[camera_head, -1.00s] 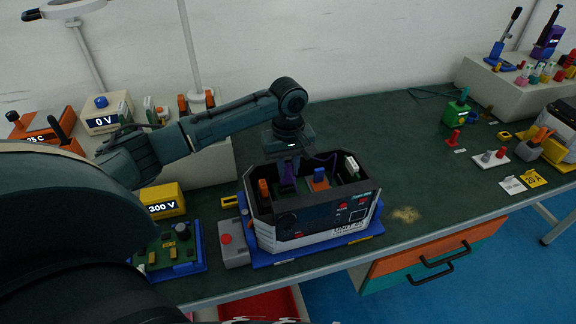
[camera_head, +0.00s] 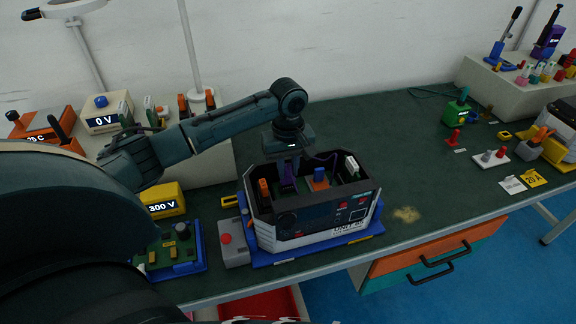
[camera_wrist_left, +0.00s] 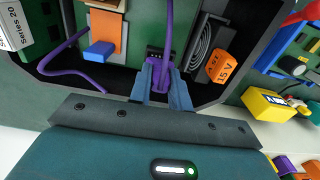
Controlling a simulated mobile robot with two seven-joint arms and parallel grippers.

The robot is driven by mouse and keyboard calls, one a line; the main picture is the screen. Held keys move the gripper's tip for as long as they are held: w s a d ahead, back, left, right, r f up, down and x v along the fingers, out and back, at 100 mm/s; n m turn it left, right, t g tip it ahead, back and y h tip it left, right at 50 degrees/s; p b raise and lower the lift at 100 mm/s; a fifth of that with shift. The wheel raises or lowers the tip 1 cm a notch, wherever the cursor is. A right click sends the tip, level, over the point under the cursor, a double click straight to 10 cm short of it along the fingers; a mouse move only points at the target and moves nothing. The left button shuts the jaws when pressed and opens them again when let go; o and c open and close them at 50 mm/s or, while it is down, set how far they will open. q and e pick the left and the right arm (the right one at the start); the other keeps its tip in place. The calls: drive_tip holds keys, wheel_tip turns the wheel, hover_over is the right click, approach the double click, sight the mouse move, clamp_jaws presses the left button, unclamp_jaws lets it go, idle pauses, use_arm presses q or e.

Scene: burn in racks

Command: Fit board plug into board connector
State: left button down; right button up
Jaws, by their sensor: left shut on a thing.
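My left gripper (camera_head: 290,162) reaches down into the open-topped unit (camera_head: 318,222) on the bench. In the left wrist view its blue-grey fingers (camera_wrist_left: 164,84) are shut on the purple board plug (camera_wrist_left: 159,82). A purple cable (camera_wrist_left: 168,30) runs up from the plug. A dark slotted part (camera_wrist_left: 154,53), apparently the board connector, lies right beyond the fingertips. The fingers hide the contact, so I cannot tell how far the plug is in it. The plug shows as a purple patch (camera_head: 288,180) in the head view. My right gripper is not in view.
The unit's dark walls surround my fingers. A grey box with a red button (camera_head: 234,246) stands left.

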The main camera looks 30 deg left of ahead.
sight(288, 165)
use_arm(q)
drive_tip(key=shift+f, duration=0.95)
drive_tip(key=c, duration=1.2)
unclamp_jaws()
wheel_tip(288, 165, up, 13)
drive_tip(key=shift+b, duration=0.4)
drive_tip(key=shift+s+d, duration=0.1)
